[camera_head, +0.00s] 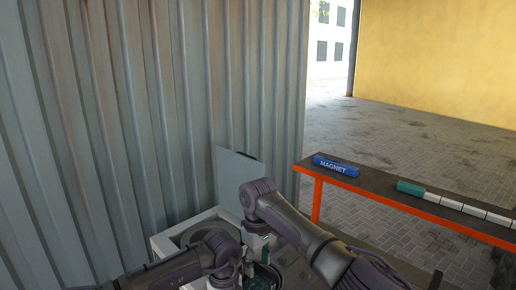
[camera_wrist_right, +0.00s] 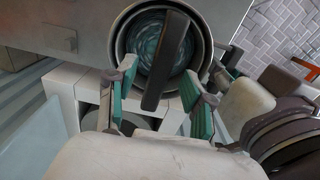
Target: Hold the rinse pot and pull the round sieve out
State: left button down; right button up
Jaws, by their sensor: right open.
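The rinse pot (camera_wrist_right: 121,50) is a round grey pot in the right wrist view, seen from above. The round sieve (camera_wrist_right: 181,62) sits inside it, with a dark bar handle (camera_wrist_right: 158,75) across it. My right gripper (camera_wrist_right: 162,97) is open, its two green-padded fingers on either side of the handle's near end. In the head view the right gripper (camera_head: 258,243) points down above the pot, which the arms mostly hide. My left gripper (camera_head: 246,266) is beside the pot. Its fingers are too hidden to tell whether they grip the pot.
A white box-shaped unit (camera_head: 165,243) with a raised grey lid (camera_head: 237,182) and a round opening stands against the corrugated wall (camera_head: 150,120). An orange-edged bench (camera_head: 385,190) at right holds a blue MAGNET bar (camera_head: 336,165) and a teal-ended white rod (camera_head: 450,203).

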jog(key=shift+f, duration=1.45)
grip_shut()
jog(key=shift+r, duration=0.15)
